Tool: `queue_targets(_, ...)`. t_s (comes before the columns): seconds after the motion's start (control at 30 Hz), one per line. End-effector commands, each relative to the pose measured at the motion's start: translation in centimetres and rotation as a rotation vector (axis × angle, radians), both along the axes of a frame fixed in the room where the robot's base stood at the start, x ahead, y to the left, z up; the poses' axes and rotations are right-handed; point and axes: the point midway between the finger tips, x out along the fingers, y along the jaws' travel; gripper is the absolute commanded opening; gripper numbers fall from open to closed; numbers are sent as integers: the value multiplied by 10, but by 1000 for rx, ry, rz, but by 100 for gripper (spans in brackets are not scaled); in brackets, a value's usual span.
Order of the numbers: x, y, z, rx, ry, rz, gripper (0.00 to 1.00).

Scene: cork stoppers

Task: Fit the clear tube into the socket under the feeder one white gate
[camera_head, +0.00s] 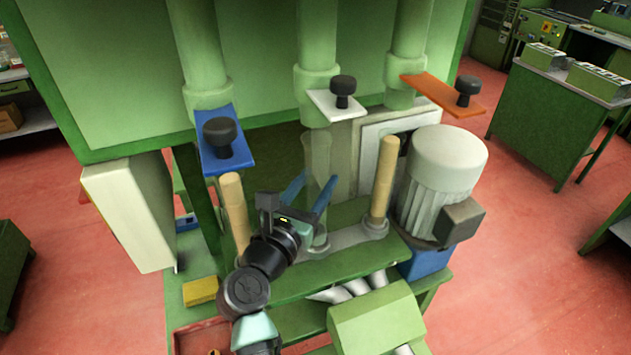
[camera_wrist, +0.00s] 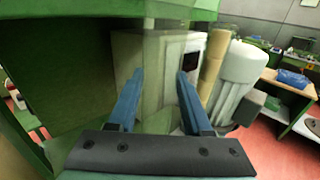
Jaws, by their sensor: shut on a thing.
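The clear tube (camera_head: 318,160) stands roughly upright in the head view, with its top close below the feeder pipe at the white gate (camera_head: 328,103). My gripper (camera_head: 311,190) has its blue fingers on either side of the tube at mid-height and is shut on it. The tube's lower end is at the socket area (camera_head: 318,246) on the green deck; I cannot tell whether it is seated. In the wrist view the tube (camera_wrist: 162,75) shows faintly between the fingertips of my gripper (camera_wrist: 160,75).
Tan columns (camera_head: 234,205) and (camera_head: 384,180) stand left and right of the tube. The blue gate (camera_head: 225,160) and orange gate (camera_head: 440,90) flank the white one. A grey motor (camera_head: 440,175) stands at right. A yellow block (camera_head: 200,291) lies at lower left.

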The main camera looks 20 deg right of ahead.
Motion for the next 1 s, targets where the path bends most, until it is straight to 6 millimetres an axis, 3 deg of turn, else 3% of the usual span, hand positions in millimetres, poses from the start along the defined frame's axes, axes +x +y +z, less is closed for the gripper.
queue_targets(1.0, 0, 0, -9, 0, 0, 1, 0)
